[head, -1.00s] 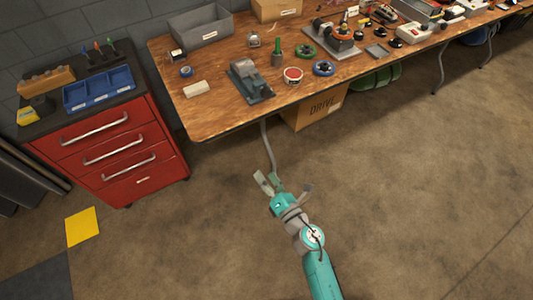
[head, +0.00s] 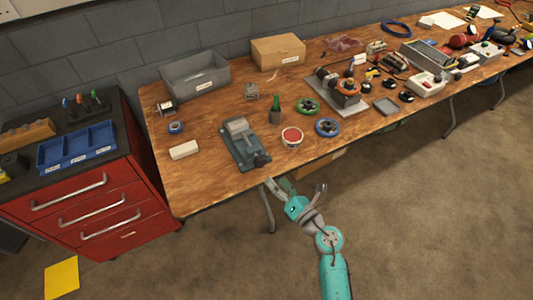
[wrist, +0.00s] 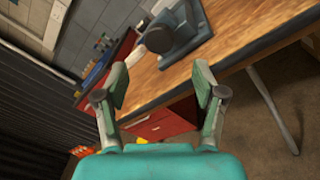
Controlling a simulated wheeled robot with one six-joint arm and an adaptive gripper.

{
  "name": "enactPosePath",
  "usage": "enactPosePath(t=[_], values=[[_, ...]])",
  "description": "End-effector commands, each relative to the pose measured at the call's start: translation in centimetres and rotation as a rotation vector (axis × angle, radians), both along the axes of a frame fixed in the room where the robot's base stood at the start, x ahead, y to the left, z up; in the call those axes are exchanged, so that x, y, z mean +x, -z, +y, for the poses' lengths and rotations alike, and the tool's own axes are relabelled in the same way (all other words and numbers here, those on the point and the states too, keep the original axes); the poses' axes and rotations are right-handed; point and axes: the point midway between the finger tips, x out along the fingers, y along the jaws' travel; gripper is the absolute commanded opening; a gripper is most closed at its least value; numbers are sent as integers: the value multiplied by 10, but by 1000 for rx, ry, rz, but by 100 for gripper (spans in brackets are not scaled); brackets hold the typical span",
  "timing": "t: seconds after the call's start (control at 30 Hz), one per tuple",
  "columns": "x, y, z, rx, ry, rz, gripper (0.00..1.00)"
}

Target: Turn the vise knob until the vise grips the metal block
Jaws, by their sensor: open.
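The vise (head: 243,143) is a grey-green machine vise lying on the wooden workbench near its front edge. Its dark knob (head: 261,159) is at the end facing the bench front. The pale grey block on the vise (head: 237,126) looks like the metal block; I cannot tell whether the jaws touch it. My gripper (head: 278,187) is open and empty, just off the bench's front edge, close to the knob but apart from it. In the wrist view, my gripper (wrist: 160,92) has its fingers spread, with the vise (wrist: 180,34) beyond and above them.
The workbench (head: 205,185) also holds a white block (head: 184,149), a red-topped round tin (head: 292,137), a green bottle (head: 274,108), blue tape (head: 327,127) and a grey bin (head: 196,85). A red drawer cabinet (head: 90,205) stands left. Floor in front is clear.

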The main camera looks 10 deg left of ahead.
Motion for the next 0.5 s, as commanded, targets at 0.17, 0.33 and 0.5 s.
enactPosePath(t=[0.17,0.33,0.5], values=[[19,-2,18,0,-2,-3,70],[42,-1,39,0,-2,-3,70],[61,-1,56,1,-1,-2,70]])
